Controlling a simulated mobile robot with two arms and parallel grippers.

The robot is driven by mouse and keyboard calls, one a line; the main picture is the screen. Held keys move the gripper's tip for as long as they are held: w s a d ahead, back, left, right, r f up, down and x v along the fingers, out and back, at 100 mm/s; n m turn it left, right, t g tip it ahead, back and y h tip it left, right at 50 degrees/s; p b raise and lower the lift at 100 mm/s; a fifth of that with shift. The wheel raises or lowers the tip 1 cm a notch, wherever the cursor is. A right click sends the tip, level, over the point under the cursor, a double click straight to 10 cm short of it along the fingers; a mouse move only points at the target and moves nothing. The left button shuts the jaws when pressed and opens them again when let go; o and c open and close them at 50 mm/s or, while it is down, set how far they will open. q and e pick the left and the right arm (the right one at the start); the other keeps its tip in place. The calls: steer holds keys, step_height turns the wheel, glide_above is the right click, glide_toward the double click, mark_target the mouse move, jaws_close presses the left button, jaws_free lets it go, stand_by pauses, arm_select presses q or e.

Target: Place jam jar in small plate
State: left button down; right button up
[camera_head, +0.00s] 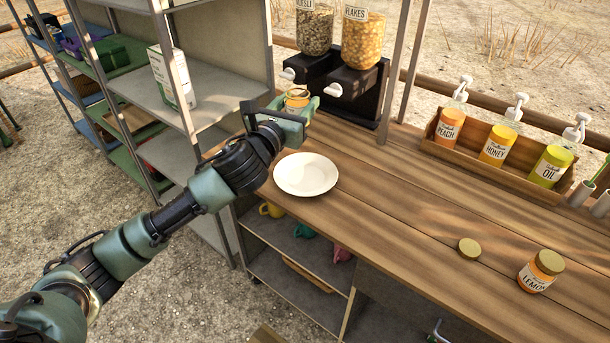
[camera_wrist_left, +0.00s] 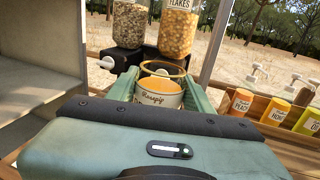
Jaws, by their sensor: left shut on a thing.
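The small white plate (camera_head: 306,174) lies empty on the wooden counter (camera_head: 400,210), in front of and a little right of the held jar. Whether the jar touches the counter is hidden by the gripper. My right gripper is not in view.
A cereal dispenser (camera_head: 345,95) stands right behind the gripper. A lemon jar (camera_head: 540,271) and a loose gold lid (camera_head: 469,248) are at the front right. A wooden box (camera_head: 470,154) holds several pump bottles. Grey shelves (camera_head: 215,105) stand left; the middle counter is clear.

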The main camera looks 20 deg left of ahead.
arm_select(q)
steer(key=shift+w+a+f, duration=0.1)
steer(key=shift+w+a, duration=0.05)
steer(key=shift+w, duration=0.05)
steer(key=shift+f+b, duration=1.85)
steer(key=shift+f, duration=7.8)
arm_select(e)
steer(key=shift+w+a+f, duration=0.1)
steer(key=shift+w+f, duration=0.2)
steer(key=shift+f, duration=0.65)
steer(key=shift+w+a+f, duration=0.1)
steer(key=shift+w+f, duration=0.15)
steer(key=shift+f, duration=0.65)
arm_select(q)
steer(key=shift+f, duration=0.1)
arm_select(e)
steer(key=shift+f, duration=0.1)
arm_select(q)
steer(key=c, duration=0.6)
jaws_free()
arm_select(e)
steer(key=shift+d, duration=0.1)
